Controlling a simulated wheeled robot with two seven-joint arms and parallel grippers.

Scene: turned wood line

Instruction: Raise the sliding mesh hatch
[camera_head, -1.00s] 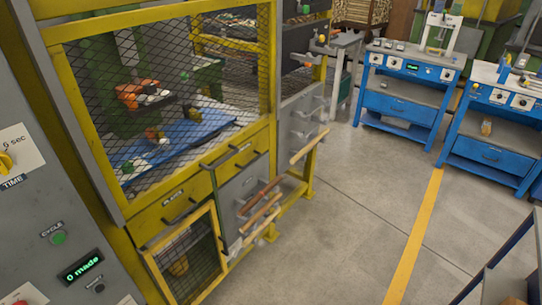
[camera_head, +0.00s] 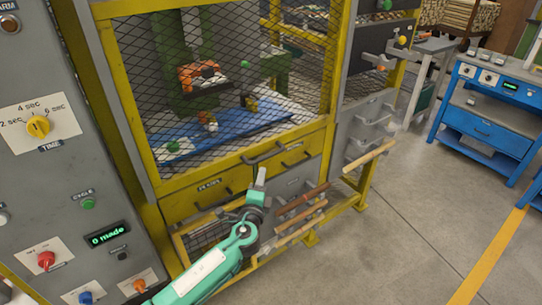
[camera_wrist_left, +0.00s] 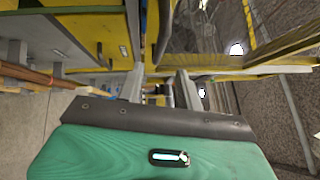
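The sliding mesh hatch (camera_head: 215,171) is a yellow frame with dark wire mesh, in the middle-left of the head view. It is down, with its bottom rail just above the yellow drawers. A dark bar handle (camera_head: 264,153) sits on that rail. My left gripper (camera_head: 261,176) is below the handle and looks apart from it, in front of the drawers. In the left wrist view its two grey fingers (camera_wrist_left: 161,82) stand apart, with no held object clear between them. My right gripper is in neither view.
Wooden rods (camera_head: 302,207) stick out on a rack right of my left arm. A grey control panel (camera_head: 60,160) with knobs stands at the left. Behind the mesh is a blue plate (camera_head: 225,131) with parts. Floor (camera_head: 420,220) at the right is clear.

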